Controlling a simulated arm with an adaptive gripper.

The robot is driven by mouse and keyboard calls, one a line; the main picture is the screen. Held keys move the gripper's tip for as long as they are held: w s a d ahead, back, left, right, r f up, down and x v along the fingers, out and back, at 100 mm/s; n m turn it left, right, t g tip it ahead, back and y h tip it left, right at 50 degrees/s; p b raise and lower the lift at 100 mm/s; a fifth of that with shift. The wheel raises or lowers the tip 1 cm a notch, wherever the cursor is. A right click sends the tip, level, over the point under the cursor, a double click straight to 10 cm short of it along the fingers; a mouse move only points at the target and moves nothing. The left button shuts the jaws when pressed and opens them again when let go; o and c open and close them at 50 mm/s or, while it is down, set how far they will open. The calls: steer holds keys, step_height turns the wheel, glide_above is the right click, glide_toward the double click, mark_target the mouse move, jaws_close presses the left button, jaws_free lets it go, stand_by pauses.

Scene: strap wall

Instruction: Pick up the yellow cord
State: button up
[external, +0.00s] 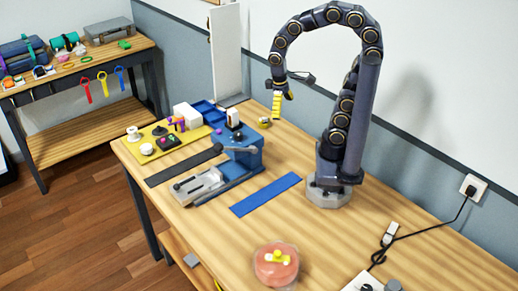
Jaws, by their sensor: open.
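I cannot tell for certain which thing is the yellow cord. A small yellow piece (278,257) lies on top of a round pink pad (266,270) at the front of the table. A yellow-orange strap (103,82) hangs from the front edge of the far bench, between a red strap (87,90) and a blue strap (120,76). My gripper (277,108) is open and points down above the back of the table, beyond the blue strip. Its fingers look yellow and small here. It is far from both the pad and the hanging straps.
A blue and grey clamp device (238,150) stands mid-table, beside a yellow board (165,140) with small parts. A flat blue strip (266,195) lies in front of my base. A black cable (430,229) runs at right. A tall white panel (226,50) stands at the back.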

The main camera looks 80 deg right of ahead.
steer(key=w+d+f+m, duration=0.2)
steer(key=w+d+m, duration=0.2)
steer(key=w+d, duration=0.2)
steer(key=m+t, duration=0.2)
steer(key=m, duration=1)
glide_above(264, 120)
steer(key=d, duration=0.1)
step_height(264, 120, down, 20)
steer(key=shift+w+d+r, duration=0.1)
steer(key=shift+r, duration=0.05)
step_height(264, 120, down, 8)
steer(key=shift+r, duration=0.1)
steer(key=c, duration=1.2)
